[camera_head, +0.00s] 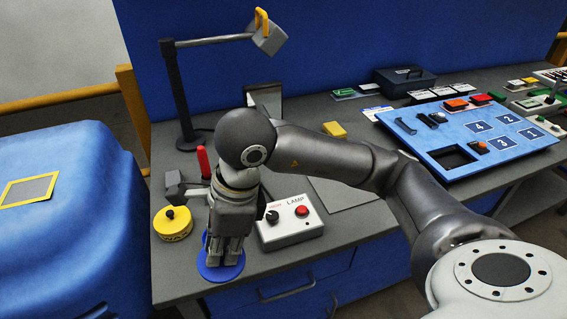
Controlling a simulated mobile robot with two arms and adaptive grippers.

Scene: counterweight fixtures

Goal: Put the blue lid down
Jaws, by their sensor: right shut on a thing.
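The blue lid (208,270) is a flat round disc at the front left of the grey worktop, close to the front edge. My right gripper (224,257) points down over its middle and is shut on it. The fingers hide the middle of the lid and whatever they grip there. The lid looks level and very near the worktop, but I cannot tell whether it touches. My left gripper is not in view.
A yellow round object (173,224) sits left of the lid, and a white lamp control box (290,222) stands close on the right. A red-handled tool (203,163) and a lamp stand (178,95) are behind. A blue panel (465,160) lies further right.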

